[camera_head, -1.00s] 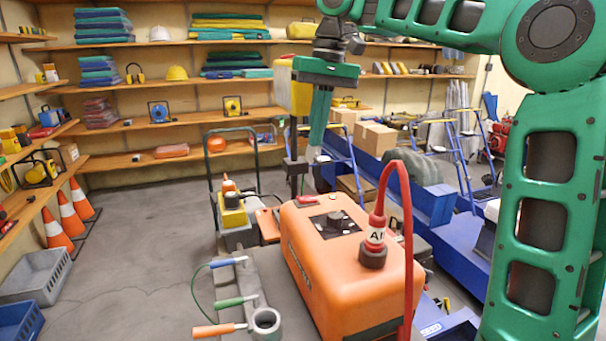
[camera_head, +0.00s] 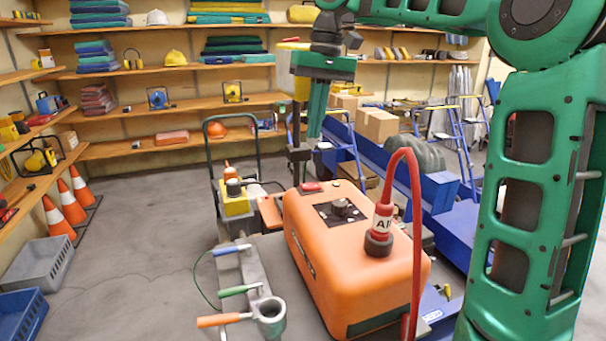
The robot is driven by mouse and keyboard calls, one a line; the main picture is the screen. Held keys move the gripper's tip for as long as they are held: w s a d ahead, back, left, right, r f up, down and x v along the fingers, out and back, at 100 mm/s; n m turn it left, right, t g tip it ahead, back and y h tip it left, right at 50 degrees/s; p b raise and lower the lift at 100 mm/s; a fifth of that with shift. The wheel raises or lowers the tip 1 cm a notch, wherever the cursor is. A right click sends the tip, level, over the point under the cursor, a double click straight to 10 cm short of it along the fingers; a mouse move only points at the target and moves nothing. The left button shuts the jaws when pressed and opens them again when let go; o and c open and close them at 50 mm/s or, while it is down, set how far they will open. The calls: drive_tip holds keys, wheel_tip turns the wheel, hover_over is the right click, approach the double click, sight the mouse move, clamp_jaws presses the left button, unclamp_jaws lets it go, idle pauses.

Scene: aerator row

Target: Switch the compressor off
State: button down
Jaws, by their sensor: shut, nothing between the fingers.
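The compressor (camera_head: 360,265) is an orange box in the middle of the view. On its top are a dark panel with a black knob (camera_head: 342,207) and a small red switch (camera_head: 312,187) near the far left edge. A red hose with a white "AI…" label (camera_head: 382,222) rises from a fitting on its top. My gripper (camera_head: 306,158) points down just above the red switch in the picture, its dark fingertips shut and empty. I cannot tell whether the fingertips touch the compressor or hang behind it.
A grey metal block (camera_head: 255,290) with blue, green and orange handles sits left of the compressor. A yellow-and-grey unit (camera_head: 237,203) and a dark cart handle stand behind. Traffic cones (camera_head: 72,205) and a grey crate (camera_head: 38,262) are at left. Floor between is clear.

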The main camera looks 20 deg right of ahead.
approach(307, 186)
drive_tip(key=shift+w+a+f, duration=0.1)
drive_tip(key=shift+a+f, duration=0.1)
drive_tip(key=shift+f, duration=0.9)
drive_tip(key=shift+w+a+f, duration=0.1)
drive_tip(key=shift+a+f, duration=0.05)
drive_tip(key=shift+f, duration=0.9)
drive_tip(key=shift+a+f, duration=0.2)
drive_tip(key=shift+f, duration=0.9)
drive_tip(key=shift+a, duration=0.1)
drive_tip(key=shift+a+f, duration=0.1)
drive_tip(key=shift+f, duration=0.1)
drive_tip(key=shift+s, duration=0.1)
drive_tip(key=shift+f, duration=0.1)
drive_tip(key=shift+d, duration=0.25)
